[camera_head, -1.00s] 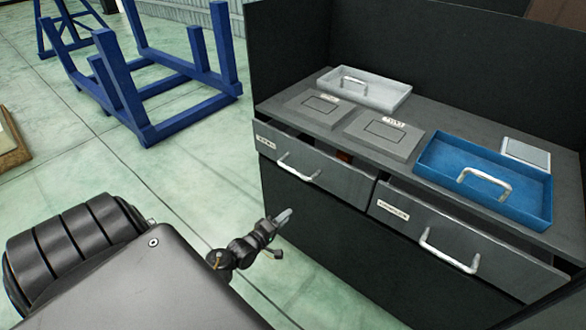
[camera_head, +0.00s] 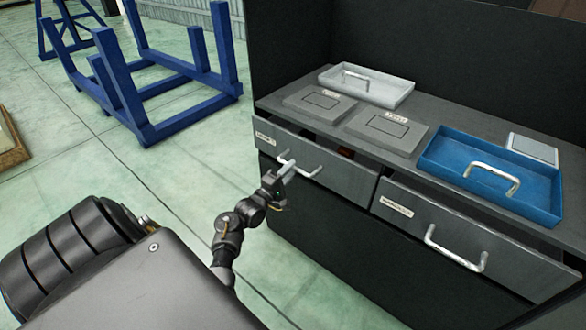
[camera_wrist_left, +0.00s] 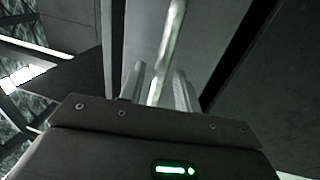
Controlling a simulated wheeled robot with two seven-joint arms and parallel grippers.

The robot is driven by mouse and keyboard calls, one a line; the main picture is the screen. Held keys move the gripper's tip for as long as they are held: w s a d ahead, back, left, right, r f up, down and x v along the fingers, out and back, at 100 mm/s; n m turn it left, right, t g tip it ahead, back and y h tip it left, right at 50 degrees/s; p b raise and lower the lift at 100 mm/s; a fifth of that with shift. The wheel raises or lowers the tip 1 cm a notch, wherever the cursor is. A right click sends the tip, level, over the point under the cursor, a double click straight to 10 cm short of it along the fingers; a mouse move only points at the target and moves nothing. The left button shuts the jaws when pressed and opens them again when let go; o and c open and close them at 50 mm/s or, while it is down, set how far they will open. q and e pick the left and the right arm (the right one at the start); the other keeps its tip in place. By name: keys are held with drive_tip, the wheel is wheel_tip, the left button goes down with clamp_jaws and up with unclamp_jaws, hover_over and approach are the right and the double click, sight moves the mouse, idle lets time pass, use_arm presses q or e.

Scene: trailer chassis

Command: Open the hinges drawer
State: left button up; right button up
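Two grey drawers sit side by side in the dark cabinet, a left drawer (camera_head: 340,172) and a right drawer (camera_head: 455,245). Each has a silver handle and a small label too small to read, so I cannot tell which is labelled hinges. Both stand slightly out, with a gap along the top. My left gripper (camera_head: 286,168) is at the left drawer's handle (camera_head: 309,174). In the left wrist view, the handle (camera_wrist_left: 172,40) runs between the spread fingers of the gripper (camera_wrist_left: 160,92); I cannot tell whether they touch it. My right gripper is not in view.
On the cabinet top (camera_head: 290,115) stand a grey tray (camera_head: 372,88), two flat grey plates, a blue tray (camera_head: 470,180) with a handle, and a small pale square piece (camera_head: 533,149). A blue frame (camera_head: 120,90) stands on the floor at the left.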

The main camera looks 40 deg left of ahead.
use_arm(q)
drive_tip(key=shift+w+r, duration=0.15)
drive_tip(key=shift+w, duration=0.8)
clamp_jaws()
